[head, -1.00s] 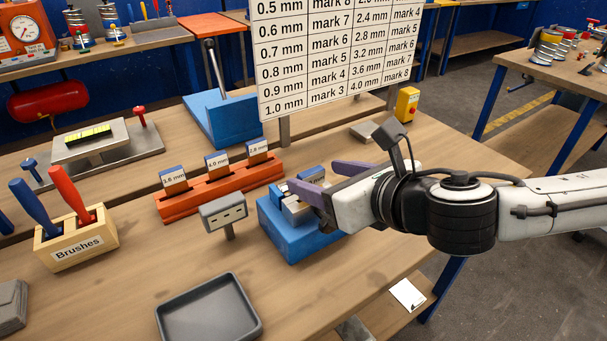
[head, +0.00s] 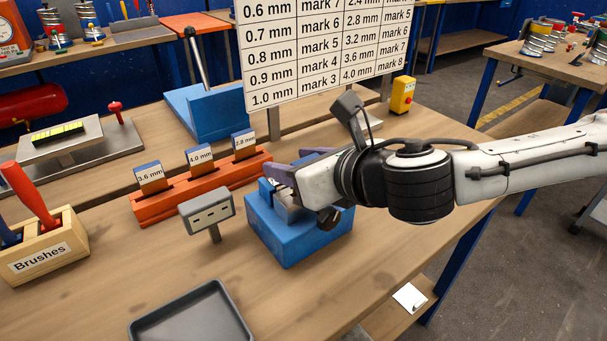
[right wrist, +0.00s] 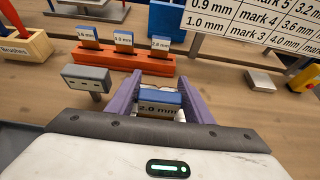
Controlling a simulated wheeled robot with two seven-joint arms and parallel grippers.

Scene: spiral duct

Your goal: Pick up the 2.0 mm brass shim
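The 2.0 mm shim (right wrist: 160,108), with a blue top edge and a tan face labelled "2.0 mm", shows between my right gripper's fingers in the right wrist view. My right gripper (right wrist: 160,88) has its two purple fingers apart, one on each side of the shim, with narrow gaps seeming to remain. In the head view my right gripper (head: 294,166) is over the blue block (head: 300,238), reaching in from the right. There the gripper largely hides the shim. Whether the shim still touches the block cannot be told. My left gripper is not in view.
An orange rack (head: 203,186) with labelled shims stands left of the block. A grey sign (head: 207,211) stands in front of it. A grey tray (head: 190,318), a brush box (head: 45,262) and a thickness chart (head: 325,50) are around.

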